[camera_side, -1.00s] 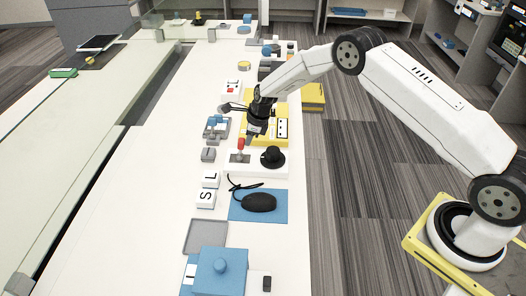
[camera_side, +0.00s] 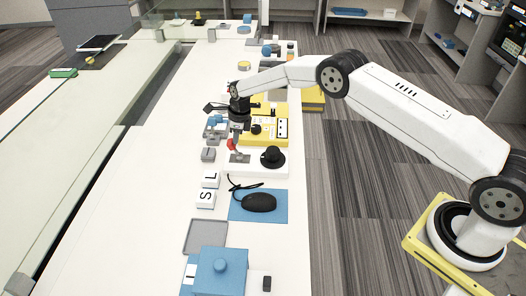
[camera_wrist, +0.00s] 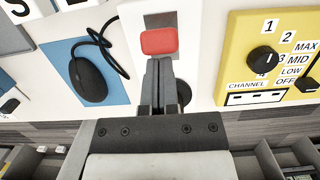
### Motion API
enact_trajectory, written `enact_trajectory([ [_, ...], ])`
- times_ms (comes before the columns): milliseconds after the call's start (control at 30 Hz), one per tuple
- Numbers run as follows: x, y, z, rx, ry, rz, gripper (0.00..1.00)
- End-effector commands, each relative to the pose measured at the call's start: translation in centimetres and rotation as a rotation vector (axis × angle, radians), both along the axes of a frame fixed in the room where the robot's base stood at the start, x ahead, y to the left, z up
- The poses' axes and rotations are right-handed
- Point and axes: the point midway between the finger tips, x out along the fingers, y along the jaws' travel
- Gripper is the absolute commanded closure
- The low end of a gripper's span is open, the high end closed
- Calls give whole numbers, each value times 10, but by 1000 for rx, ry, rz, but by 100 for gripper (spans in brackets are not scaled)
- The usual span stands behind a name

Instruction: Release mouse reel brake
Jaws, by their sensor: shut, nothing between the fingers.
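The black mouse (camera_side: 260,202) lies on a blue mat (camera_side: 240,214), its black cord looping toward a white base plate (camera_side: 265,170). That plate carries a grey patch with a red-topped lever (camera_side: 231,145) and a black round knob (camera_side: 272,157). In the wrist view the red lever top (camera_wrist: 159,41) sits just beyond the tips of my gripper (camera_wrist: 159,62). My gripper is shut with nothing between its fingers, close to the lever; whether it touches is unclear. In the side view my gripper (camera_side: 238,138) stands over the plate, and the lever leans to the left.
A yellow panel (camera_side: 283,129) with a dial and labels stands just behind the plate. Small grey and blue items (camera_side: 215,128) sit to the left. White S and L blocks (camera_side: 206,198), a grey tray (camera_side: 205,237) and a blue box (camera_side: 220,270) are nearer the camera.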

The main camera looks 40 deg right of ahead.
Motion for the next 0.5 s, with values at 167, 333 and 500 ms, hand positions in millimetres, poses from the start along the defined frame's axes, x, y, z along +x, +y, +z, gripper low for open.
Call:
enact_trajectory([
  [167, 3, 4, -1, 0, 0, 1, 100],
  [333, 5, 6, -1, 1, -4, 1, 100],
  [500, 6, 7, -1, 3, -6, 1, 100],
])
